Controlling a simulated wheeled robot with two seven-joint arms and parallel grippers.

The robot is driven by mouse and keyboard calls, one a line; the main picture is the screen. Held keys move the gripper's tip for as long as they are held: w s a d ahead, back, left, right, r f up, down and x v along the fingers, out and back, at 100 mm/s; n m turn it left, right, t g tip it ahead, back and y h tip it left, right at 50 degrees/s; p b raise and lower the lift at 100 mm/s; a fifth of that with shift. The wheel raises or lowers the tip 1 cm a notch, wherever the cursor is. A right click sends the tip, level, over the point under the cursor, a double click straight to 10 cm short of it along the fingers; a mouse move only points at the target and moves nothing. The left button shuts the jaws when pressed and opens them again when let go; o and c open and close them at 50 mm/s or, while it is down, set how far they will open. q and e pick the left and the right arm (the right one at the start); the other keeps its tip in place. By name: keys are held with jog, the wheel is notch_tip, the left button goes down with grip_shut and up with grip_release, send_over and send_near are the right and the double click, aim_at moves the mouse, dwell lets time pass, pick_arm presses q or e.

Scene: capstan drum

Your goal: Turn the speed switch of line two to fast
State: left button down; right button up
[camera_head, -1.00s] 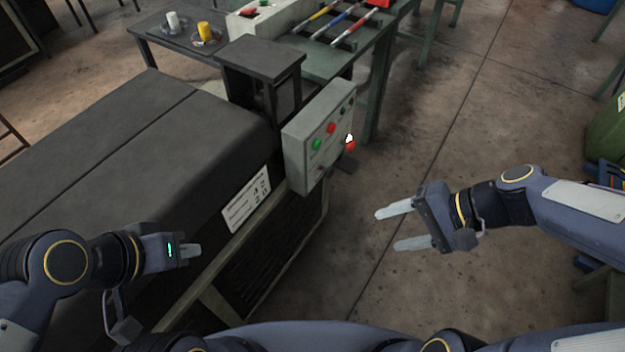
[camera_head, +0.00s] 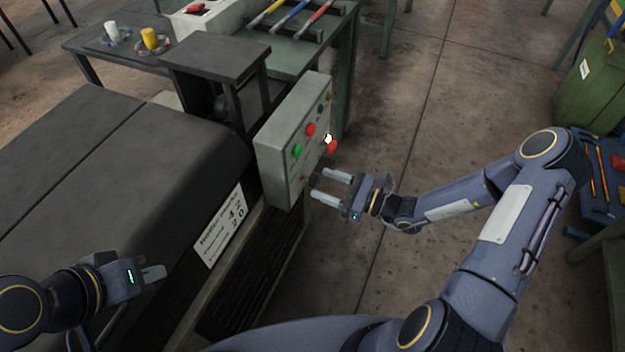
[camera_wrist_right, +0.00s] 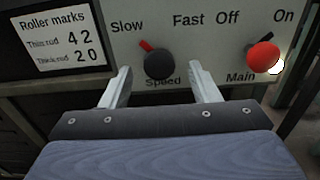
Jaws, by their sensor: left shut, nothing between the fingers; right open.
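The grey control box (camera_head: 280,165) stands at the end of the dark machine. In the right wrist view its black speed switch (camera_wrist_right: 159,64) has a red pointer turned up-left toward "Slow"; "Fast" is printed at its upper right. My right gripper (camera_head: 321,184) is open in front of the box's lower part. In the wrist view its two fingers (camera_wrist_right: 162,86) point toward the speed switch, one on either side below it; I cannot tell whether they touch it. My left gripper (camera_head: 153,273) is shut and empty over the machine's near side. No line number is readable.
Beside the speed switch is the main switch with a red knob (camera_wrist_right: 263,55) between "Off" and "On". Green (camera_head: 297,151) and red (camera_head: 310,130) buttons sit higher on the box. A roller marks label (camera_head: 219,227) is on the machine.

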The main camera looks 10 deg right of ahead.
aim_at(317, 182)
jog(key=shift+x, duration=1.95)
jog(key=shift+s, duration=0.1)
jog(key=c, duration=1)
